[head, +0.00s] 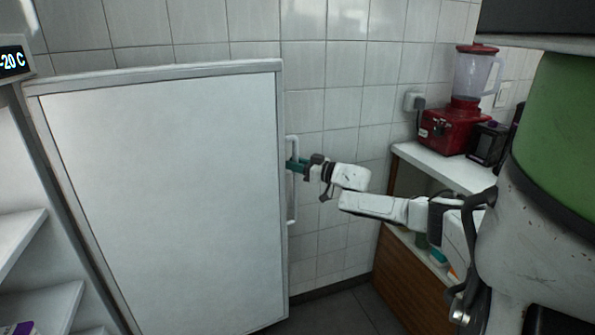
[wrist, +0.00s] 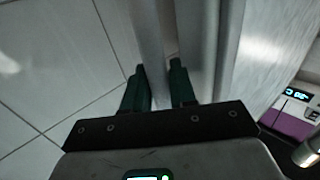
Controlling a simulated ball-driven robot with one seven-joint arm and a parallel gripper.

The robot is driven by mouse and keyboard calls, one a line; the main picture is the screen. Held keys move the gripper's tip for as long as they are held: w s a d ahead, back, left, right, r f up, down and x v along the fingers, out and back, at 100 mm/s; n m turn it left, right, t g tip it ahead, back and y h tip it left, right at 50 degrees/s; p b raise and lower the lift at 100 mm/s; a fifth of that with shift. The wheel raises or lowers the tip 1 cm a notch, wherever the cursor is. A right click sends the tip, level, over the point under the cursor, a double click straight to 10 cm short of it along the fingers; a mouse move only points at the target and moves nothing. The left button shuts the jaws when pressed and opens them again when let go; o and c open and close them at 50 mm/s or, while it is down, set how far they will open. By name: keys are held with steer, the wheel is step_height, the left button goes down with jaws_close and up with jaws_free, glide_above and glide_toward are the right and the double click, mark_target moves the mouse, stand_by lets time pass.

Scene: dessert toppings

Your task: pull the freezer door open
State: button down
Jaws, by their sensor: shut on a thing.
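The freezer door (head: 165,190) is a large white panel with a grey rim, standing open in the head view. Its hinge edge is at the left and its free edge at the right. The pale upright handle (head: 291,212) is on the free edge. My gripper (head: 291,164) is shut on the handle's upper part, reaching from the right. In the wrist view, the dark green fingers of my gripper (wrist: 158,72) lie on either side of the handle bar (wrist: 150,40). The contact at the fingertips is partly hidden.
The freezer's inside shelves (head: 38,308) show at the left, under a display (head: 12,60) reading -20 C. A tiled wall (head: 345,110) is behind the door. At the right, a white counter (head: 445,168) holds a red blender (head: 455,128). Dark floor (head: 345,312) lies between.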

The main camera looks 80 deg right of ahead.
steer(key=shift+d+f, duration=0.1)
steer(key=shift+f, duration=0.15)
steer(key=c, duration=1.3)
jaws_free()
steer(key=shift+o, duration=1.2)
steer(key=shift+r, duration=0.1)
steer(key=shift+s, duration=0.1)
steer(key=p+v, duration=0.1)
steer(key=v, duration=0.9)
steer(key=shift+s, duration=0.25)
